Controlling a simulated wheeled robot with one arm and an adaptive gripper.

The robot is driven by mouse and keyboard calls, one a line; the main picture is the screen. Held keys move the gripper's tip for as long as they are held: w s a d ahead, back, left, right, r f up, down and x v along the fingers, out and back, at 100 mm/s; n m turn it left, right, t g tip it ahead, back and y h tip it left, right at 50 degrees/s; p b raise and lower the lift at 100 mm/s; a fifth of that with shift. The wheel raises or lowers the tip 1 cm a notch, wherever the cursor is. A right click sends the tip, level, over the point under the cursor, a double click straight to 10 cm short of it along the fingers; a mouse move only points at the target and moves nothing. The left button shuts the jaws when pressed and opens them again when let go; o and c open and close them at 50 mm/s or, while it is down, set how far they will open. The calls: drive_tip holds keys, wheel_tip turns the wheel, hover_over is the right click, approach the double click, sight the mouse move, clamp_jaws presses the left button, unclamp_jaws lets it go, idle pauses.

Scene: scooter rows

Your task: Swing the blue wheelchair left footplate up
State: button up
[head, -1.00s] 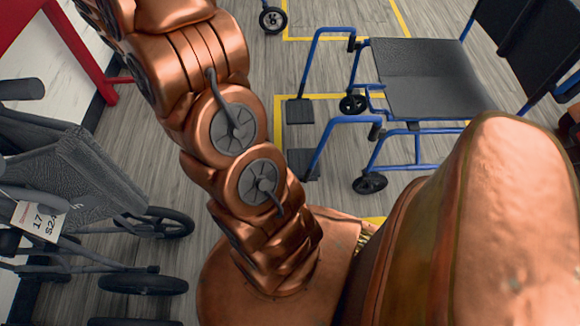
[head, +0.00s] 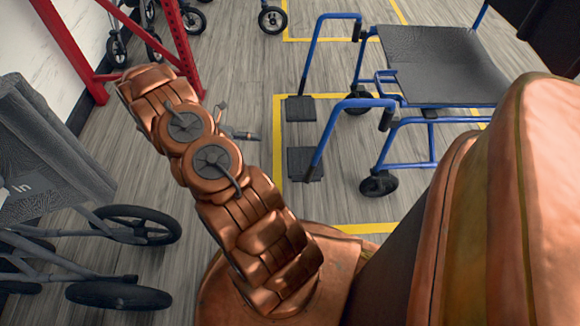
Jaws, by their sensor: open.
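The blue wheelchair stands right of centre, with a blue frame (head: 432,143) and a dark grey seat (head: 440,66), its front facing left. Its two black footplates hang low on blue hangers and look flat. The nearer one, the left footplate (head: 304,164), is at the end of the nearer hanger (head: 325,125). The farther, right footplate (head: 300,108) is just beyond it. My gripper (head: 236,121) shows only partly past my copper arm. Its dark fingers are spread and empty, left of both footplates and apart from them.
A grey folded wheelchair (head: 50,165) with dark wheels stands close on the left. A red metal frame (head: 178,45) and more wheels are at the upper left. Yellow lines (head: 278,140) mark the floor. Bare floor lies between my gripper and the footplates.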

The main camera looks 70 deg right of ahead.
sight(290, 159)
drive_tip(key=s+d+f+n+h+b, duration=0.1)
drive_tip(key=s+f+n+h+b, duration=0.15)
drive_tip(key=f, duration=0.35)
drive_tip(key=s+d+f+n+g+h+b, duration=0.1)
drive_tip(key=f+n+b, duration=0.25)
drive_tip(key=f, duration=0.25)
drive_tip(key=s+d+f+n+h+b, duration=0.1)
drive_tip(key=s+f+n+h+b, duration=0.1)
drive_tip(key=f+n, duration=0.35)
drive_tip(key=shift+m, duration=0.65)
drive_tip(key=b+x, duration=0.1)
drive_tip(key=x, duration=0.3)
drive_tip(key=f+b+x, duration=0.1)
drive_tip(key=x, duration=0.1)
drive_tip(key=shift+s+b, duration=0.1)
drive_tip(key=shift+b, duration=0.2)
drive_tip(key=shift+s+d, duration=0.4)
clamp_jaws()
